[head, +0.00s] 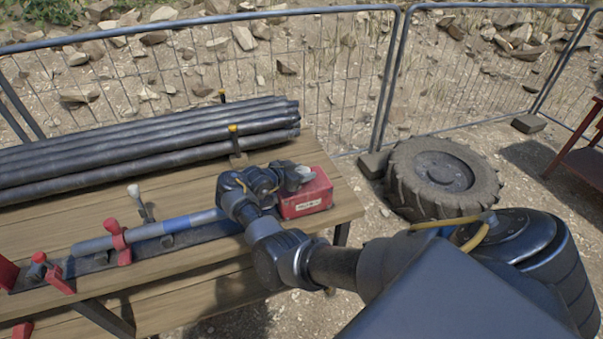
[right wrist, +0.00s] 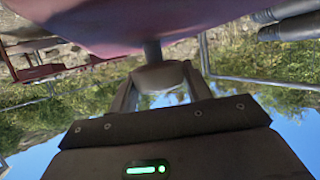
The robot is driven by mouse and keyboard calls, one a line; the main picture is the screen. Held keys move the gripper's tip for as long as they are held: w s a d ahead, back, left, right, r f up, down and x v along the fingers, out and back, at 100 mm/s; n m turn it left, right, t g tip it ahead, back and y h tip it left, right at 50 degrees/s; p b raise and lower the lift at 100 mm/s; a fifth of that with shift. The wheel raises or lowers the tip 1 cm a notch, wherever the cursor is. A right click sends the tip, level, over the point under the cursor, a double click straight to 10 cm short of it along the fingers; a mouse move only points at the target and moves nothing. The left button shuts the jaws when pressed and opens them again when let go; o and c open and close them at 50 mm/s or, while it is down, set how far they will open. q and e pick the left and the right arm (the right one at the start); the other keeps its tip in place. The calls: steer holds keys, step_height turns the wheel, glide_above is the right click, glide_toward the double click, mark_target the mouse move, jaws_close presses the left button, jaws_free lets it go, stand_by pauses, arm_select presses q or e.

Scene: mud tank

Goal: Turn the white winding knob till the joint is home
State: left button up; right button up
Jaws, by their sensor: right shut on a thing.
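My right gripper (head: 292,176) is at the red box (head: 306,199) at the right end of the bench. In the right wrist view its fingers (right wrist: 160,88) are shut on the whitish winding knob (right wrist: 158,75), which sits on a dark shaft under the red housing (right wrist: 150,22). In the head view I cannot clearly tell the knob from the fingers. A grey pipe (head: 100,243) with a blue band (head: 207,217) lies along a dark rail, pointing towards the box. My forearm and wrist hide the stretch between pipe and box. My left gripper is not in view.
Red clamps (head: 118,237) and a pale-topped lever (head: 135,193) stand along the rail on the wooden bench (head: 185,263). Several dark pipes (head: 150,145) are stacked behind. A wire fence (head: 330,90) stands beyond, and a big tyre (head: 442,178) lies right of the bench.

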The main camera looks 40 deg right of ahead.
steer(key=shift+r, duration=0.1)
steer(key=o, duration=1)
steer(key=shift+d, duration=0.1)
steer(key=shift+c, duration=0.2)
steer(key=p+v, duration=0.3)
steer(key=v, duration=0.3)
steer(key=shift+a+r, duration=0.2)
steer(key=shift+a, duration=0.1)
steer(key=shift+a+r, duration=0.1)
steer(key=shift+a, duration=0.35)
